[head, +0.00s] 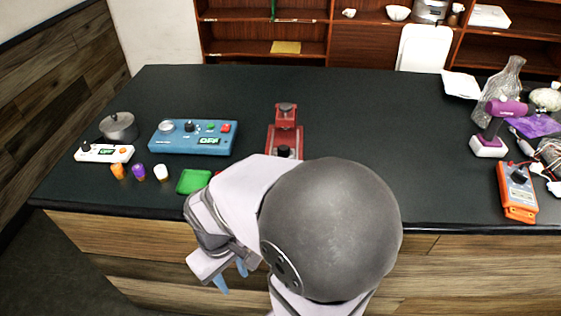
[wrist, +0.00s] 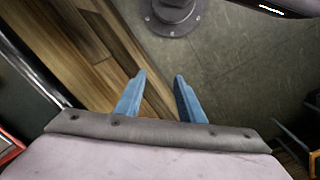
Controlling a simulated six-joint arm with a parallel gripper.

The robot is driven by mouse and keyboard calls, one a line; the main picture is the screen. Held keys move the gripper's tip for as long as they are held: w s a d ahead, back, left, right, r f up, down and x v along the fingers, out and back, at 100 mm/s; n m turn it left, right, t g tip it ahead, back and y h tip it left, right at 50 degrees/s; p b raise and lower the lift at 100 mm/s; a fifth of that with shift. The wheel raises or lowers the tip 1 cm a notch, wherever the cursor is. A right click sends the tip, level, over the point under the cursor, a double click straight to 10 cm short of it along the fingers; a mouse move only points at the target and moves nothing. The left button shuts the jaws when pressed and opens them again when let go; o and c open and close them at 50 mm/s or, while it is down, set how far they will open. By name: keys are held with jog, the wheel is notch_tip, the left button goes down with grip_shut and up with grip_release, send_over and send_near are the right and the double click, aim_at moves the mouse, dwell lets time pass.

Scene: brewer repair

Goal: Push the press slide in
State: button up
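A red press (head: 285,132) with a dark round knob on top and another dark knob at its front stands on the black table, behind my arm in the head view. Which part of it is the slide I cannot tell, and its lower front is partly hidden by my arm. My gripper (head: 231,279) hangs in front of the table's front edge, low and away from the press. In the wrist view its two blue fingers (wrist: 160,92) are apart with nothing between them, over the floor and the wooden table front.
A blue control box (head: 193,137), a green tray (head: 193,181), small coloured cylinders (head: 139,172), a white device (head: 104,153) and a metal pot (head: 118,127) are left of the press. A purple drill (head: 497,120) and orange multimeter (head: 517,190) are right. Table between is clear.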

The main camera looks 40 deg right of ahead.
jog(key=w+d+r+n+h, duration=0.1)
jog(key=w+d+n+h, duration=0.1)
jog(key=d+n+h, duration=0.1)
jog(key=w+d+r+n+g+h+p, duration=0.1)
jog(key=w+d+r+n+h, duration=0.1)
jog(key=d+n, duration=0.3)
jog(key=w+d+r+n+h, duration=0.2)
jog(key=w+d+n+h, duration=0.1)
jog(key=d, duration=0.4)
jog(key=shift+w+n+h+p, duration=0.3)
jog(key=shift+w+n+p, duration=0.1)
jog(key=shift+n, duration=0.4)
jog(key=w+d+r+n+h, duration=0.1)
jog(key=w, duration=0.1)
jog(key=w+d+r+n+h, duration=0.1)
jog(key=w+d, duration=0.1)
jog(key=w+d+r+n+t+h, duration=0.1)
jog(key=w+n+h, duration=0.1)
jog(key=w, duration=0.1)
jog(key=shift+d+r, duration=0.35)
jog(key=shift+w+d+r+n+h, duration=0.2)
jog(key=shift+w+r+n+h, duration=0.1)
jog(key=shift+w, duration=0.15)
jog(key=shift+p+x, duration=0.75)
jog(key=shift+x, duration=2.9)
jog(key=shift+f, duration=0.15)
jog(key=shift+w, duration=0.1)
grip_shut()
